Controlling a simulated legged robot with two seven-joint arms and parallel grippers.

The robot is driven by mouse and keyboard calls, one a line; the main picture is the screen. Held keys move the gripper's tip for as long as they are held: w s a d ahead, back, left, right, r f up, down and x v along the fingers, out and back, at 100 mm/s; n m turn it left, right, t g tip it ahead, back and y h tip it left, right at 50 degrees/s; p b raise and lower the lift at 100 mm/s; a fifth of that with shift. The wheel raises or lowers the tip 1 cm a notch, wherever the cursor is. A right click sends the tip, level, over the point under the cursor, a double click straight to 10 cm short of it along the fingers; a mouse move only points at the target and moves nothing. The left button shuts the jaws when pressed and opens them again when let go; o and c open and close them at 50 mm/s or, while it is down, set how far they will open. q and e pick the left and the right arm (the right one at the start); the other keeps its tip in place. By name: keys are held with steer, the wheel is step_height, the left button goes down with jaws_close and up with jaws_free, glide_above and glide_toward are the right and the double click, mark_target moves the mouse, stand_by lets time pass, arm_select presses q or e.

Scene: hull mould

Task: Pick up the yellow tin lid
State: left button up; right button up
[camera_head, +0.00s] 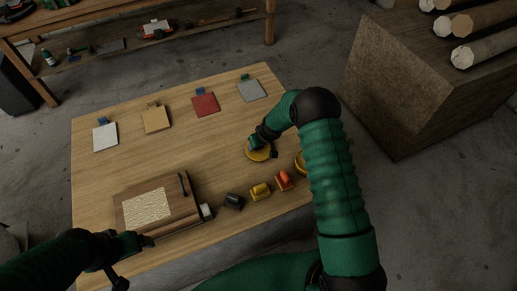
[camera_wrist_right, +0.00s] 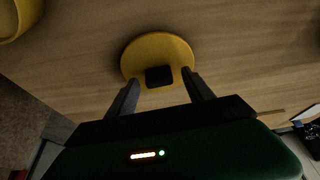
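The yellow tin lid (camera_head: 258,155) is a round disc lying on the wooden table, partly covered by my right gripper (camera_head: 266,147). The right wrist view shows the lid (camera_wrist_right: 157,46) with a dark square knob (camera_wrist_right: 159,75) on it. My right gripper (camera_wrist_right: 160,78) is open there, its fingertips on either side of the knob, with gaps between. A yellow round tin (camera_head: 299,163) is partly hidden behind my right arm; it also shows in the right wrist view (camera_wrist_right: 14,18). My left gripper (camera_head: 135,262) is open and empty, by the table's near left edge.
A wooden block with a pale panel (camera_head: 146,208) lies near the left gripper. A dark piece (camera_head: 234,201), a yellow piece (camera_head: 260,191) and an orange piece (camera_head: 284,180) stand along the near side. Several coloured squares lie along the far side. The table's middle is clear.

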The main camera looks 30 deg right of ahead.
steer(key=shift+s+d, duration=0.1)
jaws_close()
